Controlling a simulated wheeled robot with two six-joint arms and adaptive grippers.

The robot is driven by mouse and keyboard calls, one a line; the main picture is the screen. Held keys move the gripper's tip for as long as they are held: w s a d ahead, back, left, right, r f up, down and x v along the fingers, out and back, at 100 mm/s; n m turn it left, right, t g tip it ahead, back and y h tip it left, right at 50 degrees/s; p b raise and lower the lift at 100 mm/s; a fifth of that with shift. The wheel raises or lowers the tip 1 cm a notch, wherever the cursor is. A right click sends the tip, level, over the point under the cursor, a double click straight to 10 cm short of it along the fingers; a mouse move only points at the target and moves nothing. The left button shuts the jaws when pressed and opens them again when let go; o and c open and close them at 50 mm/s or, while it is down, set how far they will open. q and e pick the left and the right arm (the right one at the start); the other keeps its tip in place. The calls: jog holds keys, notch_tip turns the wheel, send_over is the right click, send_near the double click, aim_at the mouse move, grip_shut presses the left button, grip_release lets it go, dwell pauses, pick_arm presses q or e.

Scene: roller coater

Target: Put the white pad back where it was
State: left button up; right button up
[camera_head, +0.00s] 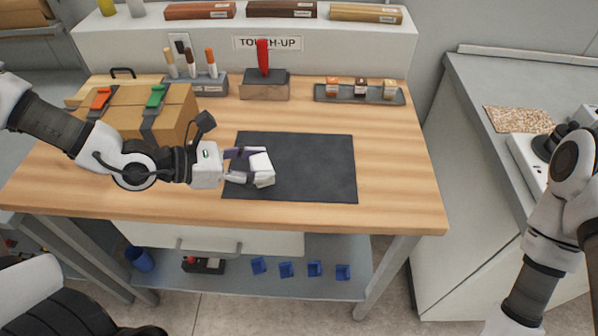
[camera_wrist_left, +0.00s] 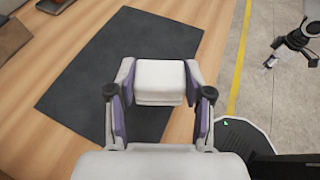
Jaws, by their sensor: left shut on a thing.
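The white pad (camera_head: 262,168) is a small white block with rounded edges. My left gripper (camera_head: 250,166) is shut on it, over the left part of a dark mat (camera_head: 315,170) on the wooden table. In the left wrist view the pad (camera_wrist_left: 160,80) sits between the two purple-lined fingers of my left gripper (camera_wrist_left: 160,92), with the dark mat (camera_wrist_left: 90,75) beneath and beside it. I cannot tell whether the pad touches the mat. My right arm shows at the right edge of the head view, but its fingers are not seen there.
A cardboard box (camera_head: 130,115) with straps stands at the table's left. Behind the mat are a marker holder (camera_head: 205,85), a dark block with a red-handled tool (camera_head: 265,85) and a tray of small jars (camera_head: 360,95). The mat's right side and the table's right front are clear.

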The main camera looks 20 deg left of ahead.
pick_arm(q)
jog(key=w+d, duration=0.1)
jog(key=w+d+b, duration=0.1)
jog(key=w+d, duration=0.1)
jog(key=w, duration=0.1)
jog(key=shift+d+f+b, duration=0.15)
jog(key=shift+f+b, duration=0.15)
jog(key=shift+b, duration=0.1)
send_over(301, 167)
jog(key=shift+s+f, duration=0.1)
jog(key=shift+s, duration=0.1)
notch_tip(301, 167, down, 3)
jog(key=shift+w+f+b, duration=0.1)
jog(key=shift+f+b, duration=0.05)
jog(key=shift+b, duration=0.85)
jog(key=shift+f, duration=0.15)
jog(key=shift+w, duration=0.15)
jog(key=shift+f, duration=0.15)
jog(key=o, duration=1.2)
pick_arm(e)
jog(key=f, duration=0.5)
jog(key=shift+d+f, duration=0.1)
jog(key=shift+d, duration=0.1)
pick_arm(q)
jog(key=shift+o, duration=0.2)
